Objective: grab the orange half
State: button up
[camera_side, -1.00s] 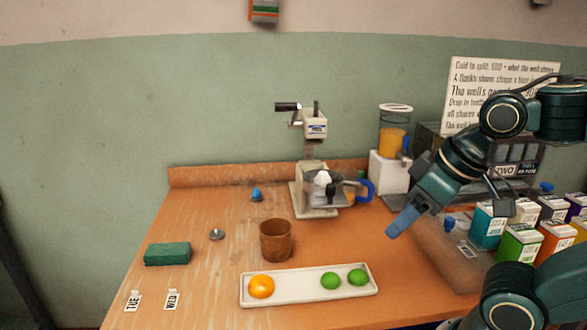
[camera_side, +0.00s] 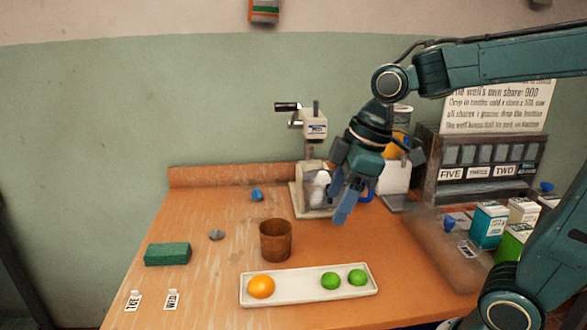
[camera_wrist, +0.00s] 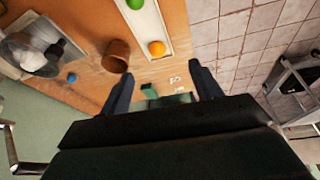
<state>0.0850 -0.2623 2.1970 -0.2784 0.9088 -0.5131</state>
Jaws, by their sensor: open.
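The orange half (camera_side: 261,287) lies at the left end of a white rectangular tray (camera_side: 310,297) near the front of the table. It also shows in the wrist view (camera_wrist: 157,48). Two green limes, a left one (camera_side: 331,281) and a right one (camera_side: 357,277), lie toward the tray's right end. My gripper (camera_side: 343,212) is in the air behind and above the tray, right of the brown cup. In the wrist view its two fingers (camera_wrist: 160,85) are spread apart with nothing between them.
A brown cup (camera_side: 275,242) stands behind the tray's left part. A juicer press (camera_side: 311,190) stands behind my gripper. A green sponge (camera_side: 167,254) lies at left. Several cartons (camera_side: 488,228) stand at right. The table between sponge and tray is clear.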

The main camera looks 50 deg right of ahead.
jog(key=w+f+n+g+y, duration=0.2)
jog(key=w+f+n+g, duration=0.1)
jog(key=w+f+n, duration=0.7)
jog(key=w, duration=0.4)
jog(key=shift+w+y, duration=0.2)
jog(key=shift+y, duration=0.1)
jog(key=shift+f, duration=0.2)
send_over(264, 277)
jog(key=d, duration=0.2)
jog(key=shift+w+f, duration=0.1)
jog(key=shift+f, duration=3.75)
jog(key=shift+x, duration=2.55)
jog(key=c, duration=0.7)
